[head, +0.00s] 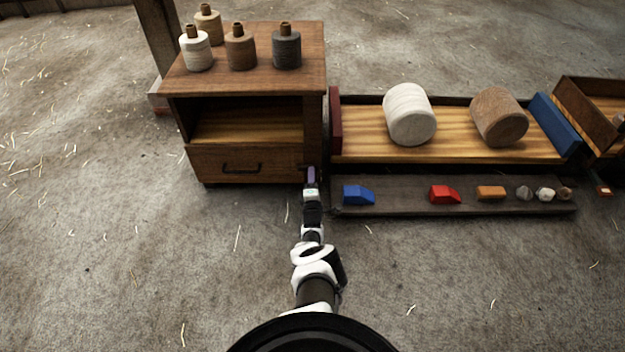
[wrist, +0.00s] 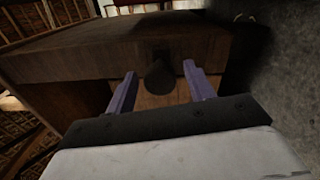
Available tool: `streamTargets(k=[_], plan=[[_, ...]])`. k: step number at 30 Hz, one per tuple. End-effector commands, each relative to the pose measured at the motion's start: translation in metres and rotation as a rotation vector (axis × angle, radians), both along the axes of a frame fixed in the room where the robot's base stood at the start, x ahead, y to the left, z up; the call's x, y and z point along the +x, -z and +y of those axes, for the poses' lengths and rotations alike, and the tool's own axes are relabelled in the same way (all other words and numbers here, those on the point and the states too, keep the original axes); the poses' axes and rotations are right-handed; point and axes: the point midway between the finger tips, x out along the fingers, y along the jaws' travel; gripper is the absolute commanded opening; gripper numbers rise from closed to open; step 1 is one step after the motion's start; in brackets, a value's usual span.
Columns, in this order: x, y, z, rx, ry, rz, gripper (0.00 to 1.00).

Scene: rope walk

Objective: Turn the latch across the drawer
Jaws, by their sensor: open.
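The drawer looks shut. My gripper (head: 311,172) is at the drawer's right end, by the cabinet's right post. A small dark latch (head: 302,166) shows just left of the fingertips and is mostly hidden there. In the wrist view, the latch (wrist: 159,76) is a dark, round-ended piece standing out from the wood. The purple fingers of my gripper (wrist: 162,88) are open on either side of it, with gaps showing.
Several spools (head: 240,48) stand on the cabinet top. To the right are a wooden tray (head: 450,153) with two large rolls and a dark low shelf (head: 400,205) with small coloured blocks and stones. The floor in front is clear apart from straw.

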Motion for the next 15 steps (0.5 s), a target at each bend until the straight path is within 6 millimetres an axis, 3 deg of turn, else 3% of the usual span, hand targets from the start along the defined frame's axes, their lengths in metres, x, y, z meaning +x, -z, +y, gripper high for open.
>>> streamTargets(k=[5, 15], plan=[[-0.019, -0.004, 0.0, 0.001, 0.0, 0.004, 0.53], [-0.084, -0.002, 0.0, 0.001, 0.0, 0.005, 0.53]])
